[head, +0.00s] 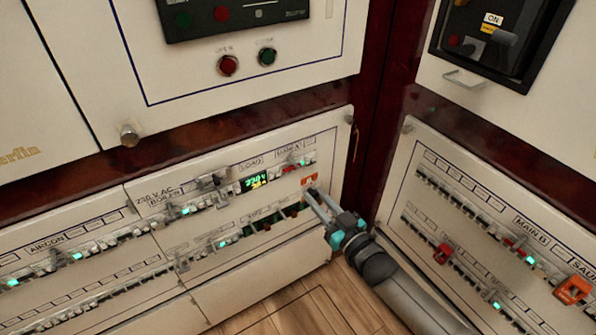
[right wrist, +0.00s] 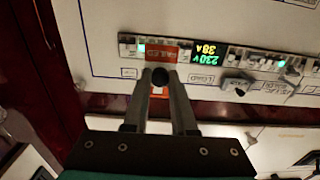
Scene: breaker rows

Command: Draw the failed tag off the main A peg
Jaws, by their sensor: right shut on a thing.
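The failed tag (head: 309,181) is a small orange-red plate at the right end of the Main A row in the head view. In the right wrist view the tag (right wrist: 163,53) shows upside-down "FAILED" lettering, with a dark round knob between the fingertips. My right gripper (head: 313,194) reaches up to the panel from the lower right, and its fingers are closed on the tag at this knob. It also shows in the right wrist view (right wrist: 160,80). The peg is hidden behind the tag and fingers. My left gripper is not in view.
A lit green and yellow meter (head: 256,178) is left of the tag. Breaker rows with small levers surround it. The right panel (head: 408,190) stands at an angle close to my right arm and carries a red piece (head: 442,253) and an orange piece (head: 573,290). Wooden floor lies below.

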